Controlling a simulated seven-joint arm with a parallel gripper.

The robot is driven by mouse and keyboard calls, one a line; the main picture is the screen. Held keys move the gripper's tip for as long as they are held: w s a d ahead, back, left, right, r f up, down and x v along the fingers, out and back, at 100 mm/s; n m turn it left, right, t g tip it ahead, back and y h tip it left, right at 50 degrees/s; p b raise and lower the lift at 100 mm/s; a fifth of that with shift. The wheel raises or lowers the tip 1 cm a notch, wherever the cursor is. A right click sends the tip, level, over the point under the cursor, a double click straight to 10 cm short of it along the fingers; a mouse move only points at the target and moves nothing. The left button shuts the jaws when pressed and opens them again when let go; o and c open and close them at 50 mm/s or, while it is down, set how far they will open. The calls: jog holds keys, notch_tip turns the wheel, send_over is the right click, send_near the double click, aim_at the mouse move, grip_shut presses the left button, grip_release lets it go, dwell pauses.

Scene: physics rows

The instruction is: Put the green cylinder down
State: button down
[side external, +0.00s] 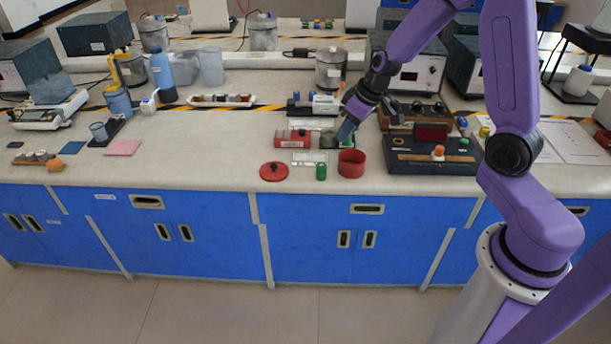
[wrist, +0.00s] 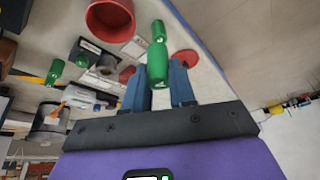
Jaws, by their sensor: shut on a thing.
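In the wrist view, my gripper (wrist: 158,92) has its two blue fingers closed on a green cylinder (wrist: 157,66), which sticks out past the fingertips. In the side view my gripper (side external: 346,128) is over the bench behind the red open container (side external: 351,164); the held cylinder is hard to make out there. A second green cylinder (side external: 321,172) stands on the bench just left of the red container. It also shows in the wrist view (wrist: 158,31), lined up beyond the held one.
A red round lid (side external: 274,171), a red box (side external: 294,141) and a small grey cup (side external: 328,140) are close by. A dark instrument box (side external: 432,158) is to the right.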

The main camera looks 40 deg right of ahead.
aim_at(345, 144)
jog(key=s+a+n, duration=0.1)
jog(key=a, duration=0.1)
jog(key=s+a+f+n+y, duration=0.1)
jog(key=s+a+n, duration=0.1)
jog(key=shift+a, duration=0.15)
jog(key=shift+n, duration=0.7)
jog(key=w+f, duration=0.3)
jog(key=w, duration=0.1)
jog(key=w+a+f, duration=0.1)
jog(key=w+f, duration=0.2)
jog(key=w, duration=0.1)
jog(key=w+f, duration=0.3)
jog(key=w, duration=0.1)
jog(key=shift+w+a+f, duration=0.15)
jog(key=shift+a+f, duration=0.05)
jog(key=shift+f, duration=0.2)
jog(key=shift+w+f, duration=0.15)
jog(key=shift+f, duration=0.05)
jog(key=shift+w+f, duration=0.1)
jog(key=shift+f, duration=1.55)
